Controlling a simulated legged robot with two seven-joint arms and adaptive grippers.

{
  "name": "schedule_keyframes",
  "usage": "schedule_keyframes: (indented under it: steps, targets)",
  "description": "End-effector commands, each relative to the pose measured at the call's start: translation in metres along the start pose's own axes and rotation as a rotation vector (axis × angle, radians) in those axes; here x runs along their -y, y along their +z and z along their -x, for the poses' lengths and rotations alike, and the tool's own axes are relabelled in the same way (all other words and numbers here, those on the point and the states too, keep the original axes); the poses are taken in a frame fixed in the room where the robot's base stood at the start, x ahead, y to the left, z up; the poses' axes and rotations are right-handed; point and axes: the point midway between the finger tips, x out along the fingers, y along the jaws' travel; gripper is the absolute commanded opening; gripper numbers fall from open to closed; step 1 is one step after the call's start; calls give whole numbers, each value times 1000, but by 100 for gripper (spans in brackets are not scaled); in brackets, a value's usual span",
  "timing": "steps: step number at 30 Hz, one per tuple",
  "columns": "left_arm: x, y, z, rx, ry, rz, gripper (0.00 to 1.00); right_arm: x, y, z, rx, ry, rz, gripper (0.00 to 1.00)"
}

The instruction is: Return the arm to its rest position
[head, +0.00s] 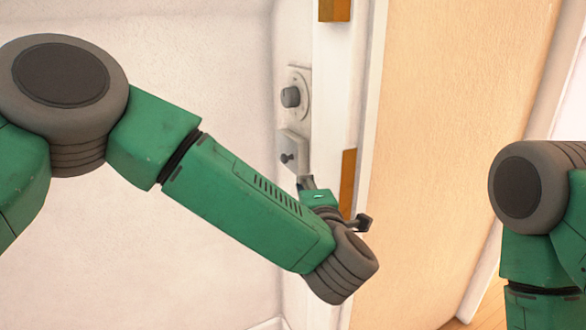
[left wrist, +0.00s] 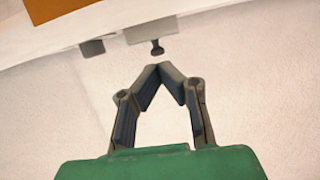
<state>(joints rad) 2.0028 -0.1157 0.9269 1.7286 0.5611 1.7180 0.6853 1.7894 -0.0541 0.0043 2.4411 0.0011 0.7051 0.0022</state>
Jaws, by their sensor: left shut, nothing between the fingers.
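My left arm (head: 235,205) reaches in from the left in the head view, bent at the elbow, with its wrist low near the middle. My left gripper (head: 304,182) is small and partly hidden behind its wrist there, just below a plate with a small dark knob (head: 288,157). In the left wrist view my left gripper (left wrist: 158,68) has its fingertips together, with nothing between them. The small knob (left wrist: 157,48) appears just beyond the fingertips; I cannot tell the exact gap. My right arm (head: 540,230) shows at the right edge; its gripper is out of view.
A round grey knob (head: 291,96) on a pale plate sits above the small knob. A white upright edge (head: 330,95) with orange-brown blocks (head: 335,10) stands beside them. A beige panel (head: 440,150) fills the space between my arms. Pale wall (head: 220,60) lies behind my left arm.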

Motion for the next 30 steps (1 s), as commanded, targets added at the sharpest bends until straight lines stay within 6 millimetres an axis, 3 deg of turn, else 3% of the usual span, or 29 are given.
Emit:
schedule_keyframes:
  steps: [4,8,12,14,18,21,24,27,30]
  targets:
    - [62,-11,6,130,-66,-200,0,0,0,0,0,0,0,40]
    - [150,-36,28,327,-179,-490,0,0,0,0,0,0,1,40]
    - [239,-81,68,544,-325,-783,0,0,0,0,0,-1,1,40]
    - [271,-106,89,635,-393,-893,0,0,0,0,0,-1,1,40]
    - [332,-174,147,848,-563,-1116,0,0,0,0,0,0,1,40]
    - [361,-227,192,1001,-692,-1241,0,0,0,0,0,0,0,40]
    - [376,-275,236,1142,-811,-1330,0,0,0,0,0,0,0,40]
    - [381,-313,270,1255,-905,-1385,0,0,0,0,0,0,0,40]
    - [382,-336,293,1330,-966,-1412,0,0,0,0,0,0,1,40]
